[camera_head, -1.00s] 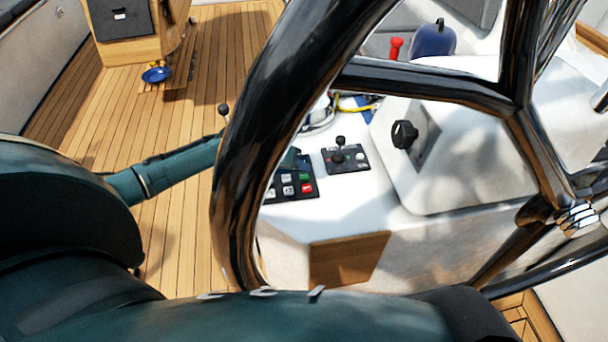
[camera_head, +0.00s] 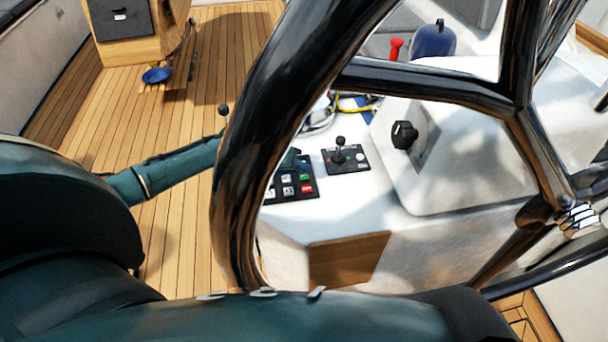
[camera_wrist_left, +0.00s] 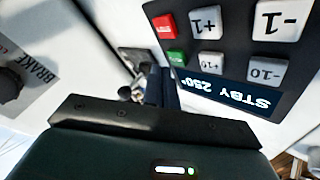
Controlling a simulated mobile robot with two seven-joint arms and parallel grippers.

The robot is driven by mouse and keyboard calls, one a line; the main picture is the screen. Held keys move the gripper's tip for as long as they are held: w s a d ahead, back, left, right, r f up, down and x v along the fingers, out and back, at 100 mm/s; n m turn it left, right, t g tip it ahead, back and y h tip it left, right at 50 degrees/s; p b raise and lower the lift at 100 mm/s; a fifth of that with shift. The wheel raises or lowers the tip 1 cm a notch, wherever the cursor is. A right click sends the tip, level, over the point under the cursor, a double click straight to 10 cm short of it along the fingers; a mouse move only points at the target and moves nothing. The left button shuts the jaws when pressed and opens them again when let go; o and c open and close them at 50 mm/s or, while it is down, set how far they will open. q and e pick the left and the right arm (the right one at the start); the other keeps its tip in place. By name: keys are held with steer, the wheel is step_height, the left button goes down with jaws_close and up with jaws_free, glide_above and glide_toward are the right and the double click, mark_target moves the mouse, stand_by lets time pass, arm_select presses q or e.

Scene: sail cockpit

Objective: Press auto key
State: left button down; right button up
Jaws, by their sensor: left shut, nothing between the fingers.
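The autopilot panel (camera_head: 297,190) is black with white, green and red keys, on the white console behind the wheel rim. In the left wrist view it appears upside down, with the display (camera_wrist_left: 240,98) reading STBY 250°. The green key (camera_wrist_left: 177,57) sits beside the red key (camera_wrist_left: 164,26); their labels are too small to read. My left gripper (camera_head: 291,158) is shut and empty at the panel's far edge, mostly hidden by the rim. In the left wrist view its fingers (camera_wrist_left: 163,84) end close to the green key; contact cannot be told. My right gripper is out of view.
The dark steering wheel rim (camera_head: 262,120) crosses in front of my left arm and the panel. A small joystick panel (camera_head: 346,159) and a black knob (camera_head: 404,135) are to the right. The BRAKE label (camera_wrist_left: 35,65) shows in the left wrist view.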

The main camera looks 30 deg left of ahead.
arm_select(q)
steer(key=shift+f, duration=0.15)
stand_by(0.5)
steer(key=shift+f+b, duration=0.3)
stand_by(0.4)
steer(key=shift+f+b, duration=0.4)
steer(key=shift+f, duration=0.1)
steer(key=shift+r, duration=0.1)
stand_by(0.5)
steer(key=shift+r+p, duration=0.8)
steer(key=shift+p, duration=0.1)
